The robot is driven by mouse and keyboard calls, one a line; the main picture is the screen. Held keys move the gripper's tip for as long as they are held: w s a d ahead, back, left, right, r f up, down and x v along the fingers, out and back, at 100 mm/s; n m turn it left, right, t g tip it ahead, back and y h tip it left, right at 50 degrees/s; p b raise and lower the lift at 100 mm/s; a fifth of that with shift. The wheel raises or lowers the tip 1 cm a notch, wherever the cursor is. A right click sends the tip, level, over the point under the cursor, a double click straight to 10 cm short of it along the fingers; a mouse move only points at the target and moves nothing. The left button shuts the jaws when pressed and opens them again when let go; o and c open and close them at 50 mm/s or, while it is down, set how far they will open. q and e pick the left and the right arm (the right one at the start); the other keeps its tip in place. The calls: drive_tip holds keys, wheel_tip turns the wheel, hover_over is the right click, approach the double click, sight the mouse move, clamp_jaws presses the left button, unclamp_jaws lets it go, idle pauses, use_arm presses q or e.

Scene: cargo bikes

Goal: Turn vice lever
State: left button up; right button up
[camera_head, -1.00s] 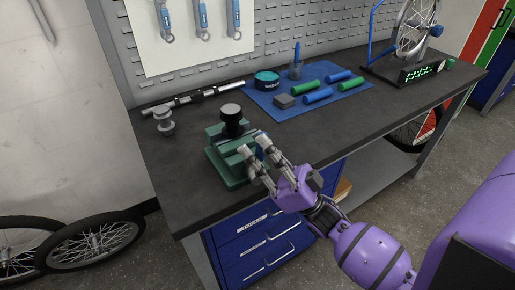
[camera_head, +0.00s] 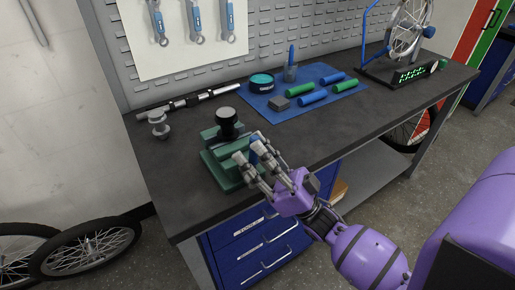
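The green vice (camera_head: 211,158) stands near the front left edge of the dark workbench. The rest of the lever is hidden by the fingers. My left gripper does not show.
A blue mat (camera_head: 275,116) with green and blue grips lies behind the vice. A wheel stand (camera_head: 398,70) stands at the back right. The bench top (camera_head: 320,128) right of the vice is clear.

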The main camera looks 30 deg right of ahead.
drive_tip(key=v, duration=1.1)
drive_tip(key=shift+s+d+f, duration=0.15)
drive_tip(key=shift+s+f, duration=0.05)
drive_tip(key=shift+f, duration=0.1)
drive_tip(key=s+a+f+m+g+h+p, duration=0.1)
drive_tip(key=a+f+m+g+h+p, duration=0.15)
drive_tip(key=f+h, duration=0.3)
drive_tip(key=s+a+f+m+g+h+p, duration=0.1)
drive_tip(key=s+f+m+g+h+p, duration=0.15)
drive_tip(key=f+h, duration=0.3)
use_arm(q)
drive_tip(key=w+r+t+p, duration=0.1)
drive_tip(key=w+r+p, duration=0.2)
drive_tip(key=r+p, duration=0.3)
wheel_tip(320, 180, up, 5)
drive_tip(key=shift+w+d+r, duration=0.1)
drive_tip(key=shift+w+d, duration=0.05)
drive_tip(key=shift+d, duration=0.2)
use_arm(e)
drive_tip(key=s+a+f+g+h, duration=0.2)
drive_tip(key=s+f+g, duration=0.2)
drive_tip(key=s, duration=0.4)
drive_tip(key=s+a+f+g+h, duration=0.1)
drive_tip(key=s+a+f+g, duration=0.2)
drive_tip(key=s, duration=0.6)
wheel_tip(320, 180, down, 3)
drive_tip(key=shift+r+g+h, duration=0.15)
drive_tip(key=shift+g+h, duration=0.25)
drive_tip(key=shift+g, duration=0.6)
